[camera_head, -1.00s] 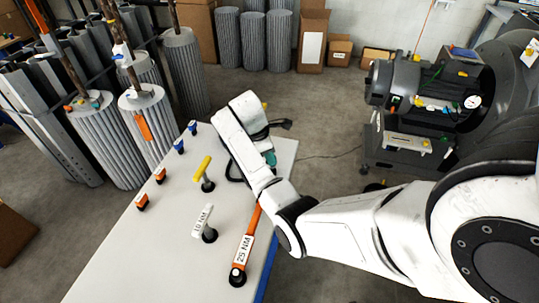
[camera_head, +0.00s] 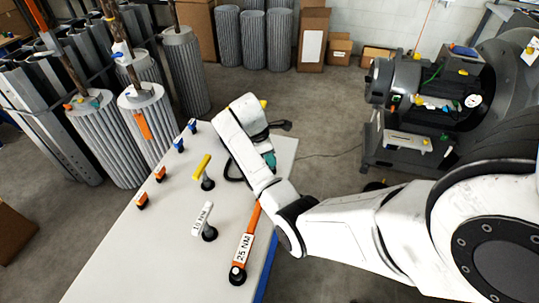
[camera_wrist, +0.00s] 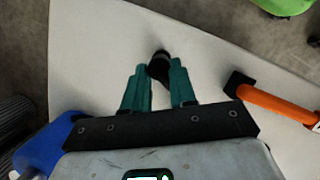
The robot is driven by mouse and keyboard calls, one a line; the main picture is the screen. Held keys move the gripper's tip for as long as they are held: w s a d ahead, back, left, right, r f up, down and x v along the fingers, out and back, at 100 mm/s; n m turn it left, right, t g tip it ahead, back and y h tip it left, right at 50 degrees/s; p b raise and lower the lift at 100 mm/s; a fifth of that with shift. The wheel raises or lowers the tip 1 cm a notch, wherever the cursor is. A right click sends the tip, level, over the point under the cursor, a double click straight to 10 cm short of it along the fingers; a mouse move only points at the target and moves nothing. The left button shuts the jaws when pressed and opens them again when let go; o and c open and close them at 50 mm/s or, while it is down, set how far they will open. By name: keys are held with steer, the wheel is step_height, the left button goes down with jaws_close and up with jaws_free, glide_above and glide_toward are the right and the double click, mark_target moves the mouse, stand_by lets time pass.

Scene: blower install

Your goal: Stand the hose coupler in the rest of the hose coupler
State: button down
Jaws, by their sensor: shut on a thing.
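My gripper (camera_wrist: 158,75) has teal fingers pointing down at the white tabletop. In the wrist view they are shut on a small dark cylindrical piece, which looks like the hose coupler (camera_wrist: 159,70). The piece's far end shows as a black round shape just past the fingertips. I cannot tell whether that round end is part of the coupler or its rest beneath it, or whether the two touch. In the head view my gripper (camera_head: 268,160) is at the table's far right part, and my wrist hides most of it and the piece.
On the white table (camera_head: 150,250) stand a yellow-handled tool (camera_head: 203,168), a white-handled tool (camera_head: 203,220), an orange 25 NM wrench (camera_head: 244,247), and small orange (camera_head: 142,200) and blue (camera_head: 179,144) pieces. The wrench also shows in the wrist view (camera_wrist: 275,103). A blower machine (camera_head: 430,95) stands right.

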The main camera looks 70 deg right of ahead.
steer(key=shift+f, duration=0.9)
steer(key=c, duration=0.8)
jaws_free()
steer(key=shift+r, duration=0.1)
steer(key=v, duration=1)
steer(key=shift+w+r, duration=0.1)
steer(key=shift+r, duration=0.2)
